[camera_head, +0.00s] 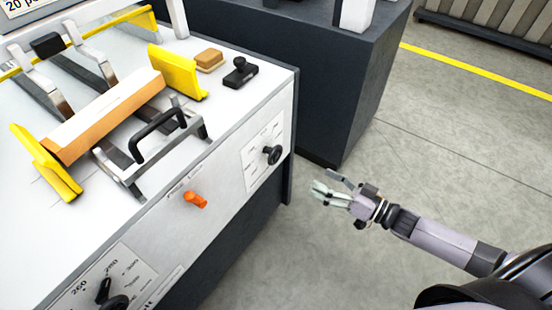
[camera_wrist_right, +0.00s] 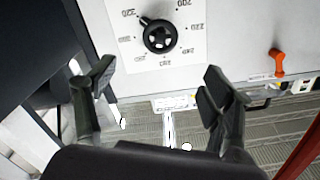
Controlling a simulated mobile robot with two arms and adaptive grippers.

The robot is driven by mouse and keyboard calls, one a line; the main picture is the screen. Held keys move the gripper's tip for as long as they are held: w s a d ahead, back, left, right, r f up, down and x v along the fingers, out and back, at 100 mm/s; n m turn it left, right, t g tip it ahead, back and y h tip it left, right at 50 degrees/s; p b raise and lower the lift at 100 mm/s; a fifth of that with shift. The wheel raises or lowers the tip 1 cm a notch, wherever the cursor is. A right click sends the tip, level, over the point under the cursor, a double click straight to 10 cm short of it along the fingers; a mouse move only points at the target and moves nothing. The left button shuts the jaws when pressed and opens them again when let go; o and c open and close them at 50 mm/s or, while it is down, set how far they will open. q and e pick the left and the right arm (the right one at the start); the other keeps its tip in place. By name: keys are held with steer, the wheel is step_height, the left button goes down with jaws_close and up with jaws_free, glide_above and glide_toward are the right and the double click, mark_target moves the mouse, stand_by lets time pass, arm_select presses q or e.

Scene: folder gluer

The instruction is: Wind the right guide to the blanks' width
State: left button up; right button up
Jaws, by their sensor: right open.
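The yellow right guide (camera_head: 180,74) stands on the white machine top, just beyond the right end of the stack of blanks (camera_head: 108,112), with a gap between them. The yellow left guide (camera_head: 48,165) stands at the stack's other end. On the front panel's right end is a black knob (camera_head: 271,155) over a printed scale. In the right wrist view the knob (camera_wrist_right: 160,36) lies ahead of my fingers, its pointer up and left. My right gripper (camera_head: 328,188) is open and empty, off the panel and apart from the knob. My left gripper is out of view.
An orange lever (camera_head: 195,200) sticks out of the front panel, left of the knob. A second dial (camera_head: 110,294) is at the panel's lower left. A black bridge handle (camera_head: 158,132) stands before the blanks. A dark cabinet (camera_head: 335,85) is behind; the floor around my right arm is clear.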

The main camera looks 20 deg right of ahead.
mark_target(277, 157)
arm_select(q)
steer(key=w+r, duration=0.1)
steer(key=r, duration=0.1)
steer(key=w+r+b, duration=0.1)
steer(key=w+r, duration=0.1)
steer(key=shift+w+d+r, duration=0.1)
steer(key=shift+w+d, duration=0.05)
arm_select(e)
steer(key=x, duration=1.6)
steer(key=shift+a+r, duration=0.1)
steer(key=shift+a, duration=0.05)
steer(key=shift+c, duration=0.4)
steer(key=c, duration=1.1)
